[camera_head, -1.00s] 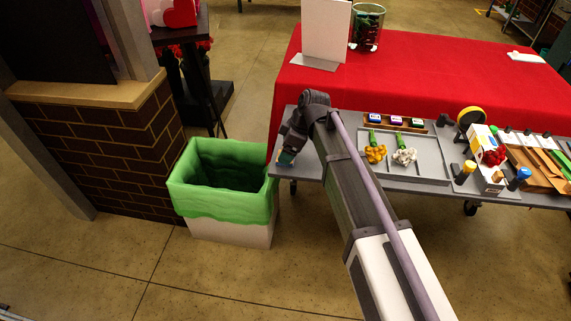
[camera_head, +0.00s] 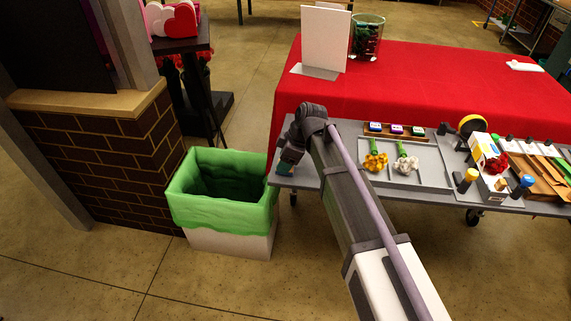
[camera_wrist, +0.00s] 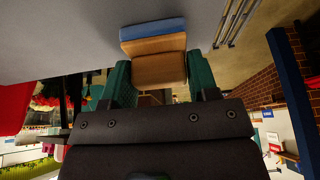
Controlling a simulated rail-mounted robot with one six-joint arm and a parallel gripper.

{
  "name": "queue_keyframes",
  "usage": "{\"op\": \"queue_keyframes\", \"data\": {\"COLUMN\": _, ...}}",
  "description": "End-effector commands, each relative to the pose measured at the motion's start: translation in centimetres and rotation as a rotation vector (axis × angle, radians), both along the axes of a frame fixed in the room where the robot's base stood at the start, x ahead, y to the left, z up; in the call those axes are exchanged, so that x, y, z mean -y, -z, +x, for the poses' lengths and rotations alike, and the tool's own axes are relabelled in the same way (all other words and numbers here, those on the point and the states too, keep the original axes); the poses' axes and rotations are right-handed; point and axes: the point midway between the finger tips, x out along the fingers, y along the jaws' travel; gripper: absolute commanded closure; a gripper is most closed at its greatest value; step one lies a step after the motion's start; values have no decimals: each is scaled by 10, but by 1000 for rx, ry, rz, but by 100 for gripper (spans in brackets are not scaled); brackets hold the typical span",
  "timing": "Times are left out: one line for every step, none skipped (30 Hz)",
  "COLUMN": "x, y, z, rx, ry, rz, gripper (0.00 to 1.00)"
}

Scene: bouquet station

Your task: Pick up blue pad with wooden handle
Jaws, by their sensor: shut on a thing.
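The blue pad (camera_wrist: 153,29) with its wooden handle (camera_wrist: 160,68) shows in the wrist view, at the top middle. My gripper (camera_wrist: 158,82) is shut on the wooden handle, with a green finger on each side of it. The blue pad lies beyond the fingertips, close to a grey surface; I cannot tell whether it touches it. In the head view my gripper (camera_head: 286,165) is at the left end of the grey table (camera_head: 330,190), beside the green-lined bin. The pad is too small to make out there.
A bin with a green liner (camera_head: 222,215) stands on the floor left of the table. A tray (camera_head: 420,172) holds a yellow and a white flower. A red-covered table (camera_head: 420,75) stands behind.

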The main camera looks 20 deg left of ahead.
Motion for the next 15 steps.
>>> {"op": "queue_keyframes", "data": {"x": 0, "y": 0, "z": 0, "rx": 0, "ry": 0, "rz": 0, "gripper": 73}}
{"op": "queue_keyframes", "data": {"x": 0, "y": -1, "z": 0, "rx": 0, "ry": 0, "rz": 0, "gripper": 73}}
{"op": "queue_keyframes", "data": {"x": 0, "y": -2, "z": 0, "rx": 0, "ry": 0, "rz": 0, "gripper": 73}}
{"op": "queue_keyframes", "data": {"x": 0, "y": -5, "z": 0, "rx": 0, "ry": 0, "rz": 0, "gripper": 73}}
{"op": "queue_keyframes", "data": {"x": 0, "y": -8, "z": 0, "rx": 0, "ry": 0, "rz": 0, "gripper": 73}}
{"op": "queue_keyframes", "data": {"x": 0, "y": -14, "z": 0, "rx": 0, "ry": 0, "rz": 0, "gripper": 73}}
{"op": "queue_keyframes", "data": {"x": 0, "y": -19, "z": 0, "rx": 0, "ry": 0, "rz": 0, "gripper": 73}}
{"op": "queue_keyframes", "data": {"x": 0, "y": -26, "z": 0, "rx": 0, "ry": 0, "rz": 0, "gripper": 73}}
{"op": "queue_keyframes", "data": {"x": 0, "y": -35, "z": 0, "rx": 0, "ry": 0, "rz": 0, "gripper": 73}}
{"op": "queue_keyframes", "data": {"x": 0, "y": -43, "z": 0, "rx": 0, "ry": 0, "rz": 0, "gripper": 73}}
{"op": "queue_keyframes", "data": {"x": 0, "y": -51, "z": 0, "rx": 0, "ry": 0, "rz": 0, "gripper": 73}}
{"op": "queue_keyframes", "data": {"x": 0, "y": -61, "z": 0, "rx": 0, "ry": 0, "rz": 0, "gripper": 73}}
{"op": "queue_keyframes", "data": {"x": 0, "y": -69, "z": 0, "rx": 0, "ry": 0, "rz": 0, "gripper": 73}}
{"op": "queue_keyframes", "data": {"x": 0, "y": -77, "z": 0, "rx": 0, "ry": 0, "rz": 0, "gripper": 73}}
{"op": "queue_keyframes", "data": {"x": 0, "y": -86, "z": 0, "rx": 0, "ry": 0, "rz": 0, "gripper": 73}}
